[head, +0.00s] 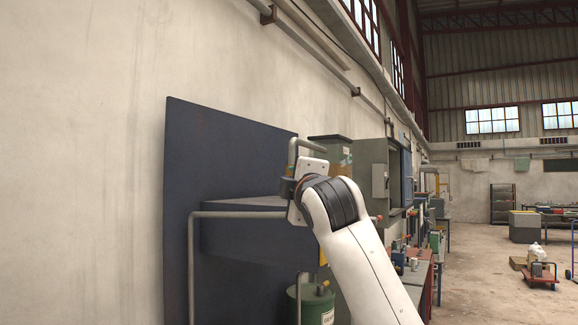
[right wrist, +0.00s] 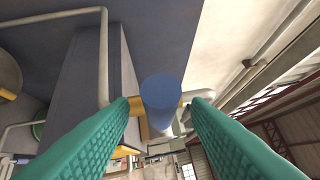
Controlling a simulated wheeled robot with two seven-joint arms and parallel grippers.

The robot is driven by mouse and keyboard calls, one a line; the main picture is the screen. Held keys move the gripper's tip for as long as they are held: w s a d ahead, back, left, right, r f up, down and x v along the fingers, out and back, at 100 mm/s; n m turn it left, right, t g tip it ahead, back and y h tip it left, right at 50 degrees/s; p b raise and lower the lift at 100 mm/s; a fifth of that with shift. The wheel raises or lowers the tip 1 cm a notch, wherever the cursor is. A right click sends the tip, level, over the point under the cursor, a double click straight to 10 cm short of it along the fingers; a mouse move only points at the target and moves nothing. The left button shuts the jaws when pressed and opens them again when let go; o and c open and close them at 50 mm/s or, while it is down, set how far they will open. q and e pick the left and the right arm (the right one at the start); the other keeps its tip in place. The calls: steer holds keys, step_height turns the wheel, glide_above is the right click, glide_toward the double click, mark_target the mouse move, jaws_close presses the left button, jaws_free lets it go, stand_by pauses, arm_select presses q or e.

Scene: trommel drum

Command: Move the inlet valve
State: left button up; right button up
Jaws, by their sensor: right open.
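In the right wrist view a blue round knob (right wrist: 162,90) with yellow fittings beside it sits in line with grey pipes; it appears to be the inlet valve. My right gripper (right wrist: 161,106) is open, its two green ridged fingers on either side of the knob in the picture. I cannot tell whether they touch it. In the head view my white right arm reaches up from the bottom to the pipework by the dark blue box, and its wrist hides the valve and the fingertips. My left gripper is in neither view.
A dark blue panel (head: 215,165) stands against the wall with a blue box (head: 245,236) in front. A grey pipe (head: 191,262) runs along its left side. A green canister (head: 313,302) is below. Grey cabinets (head: 378,165) and benches stand behind; open floor lies right.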

steer(key=p+x, duration=0.2)
steer(key=x, duration=0.1)
steer(key=shift+w+r, duration=0.2)
steer(key=shift+w, duration=0.15)
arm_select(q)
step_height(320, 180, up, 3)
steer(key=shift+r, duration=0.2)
arm_select(e)
steer(key=shift+w+a+f, duration=0.1)
steer(key=shift+w+f, duration=0.05)
steer(key=shift+w, duration=0.25)
jaws_close()
